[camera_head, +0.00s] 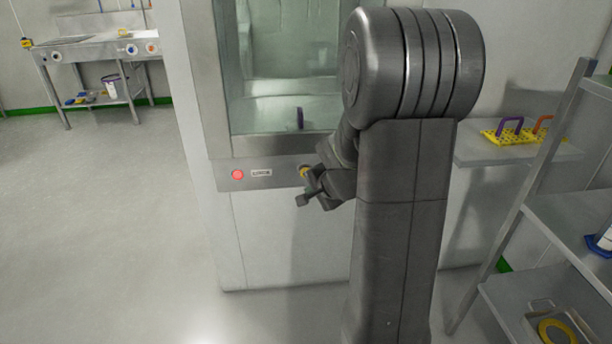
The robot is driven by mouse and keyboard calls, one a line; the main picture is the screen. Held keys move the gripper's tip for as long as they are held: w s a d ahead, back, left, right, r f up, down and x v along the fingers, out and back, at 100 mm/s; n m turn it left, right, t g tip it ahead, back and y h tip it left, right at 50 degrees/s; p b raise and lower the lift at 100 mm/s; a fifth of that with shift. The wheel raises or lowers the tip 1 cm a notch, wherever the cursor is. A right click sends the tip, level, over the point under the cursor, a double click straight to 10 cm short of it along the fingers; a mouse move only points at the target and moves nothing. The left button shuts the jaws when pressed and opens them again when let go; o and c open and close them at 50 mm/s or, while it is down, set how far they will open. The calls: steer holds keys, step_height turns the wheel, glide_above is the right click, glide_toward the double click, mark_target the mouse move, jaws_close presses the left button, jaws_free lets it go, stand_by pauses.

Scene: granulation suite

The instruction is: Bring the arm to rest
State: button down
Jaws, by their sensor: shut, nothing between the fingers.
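My arm rises in the right middle of the head view, with its upper joint bent towards the cabinet. My gripper (305,191) is at the arm's end, low in front of the cabinet's (270,230) control strip. It is shut and holds nothing. A yellow part (304,171) on the strip shows just behind the gripper, partly hidden by it. Whether the gripper touches the strip cannot be told from this view.
A red light (237,174) is on the strip, left of the gripper. A window (285,70) is above. Metal shelving (570,215) and a side shelf with a yellow rack (525,137) stand right. A steel bench (95,47) stands far left. The left floor is clear.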

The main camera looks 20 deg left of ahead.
stand_by(0.4)
steer(key=shift+s+d, duration=0.5)
steer(key=shift+s, duration=0.35)
steer(key=shift+s+d, duration=0.5)
steer(key=shift+s, duration=0.3)
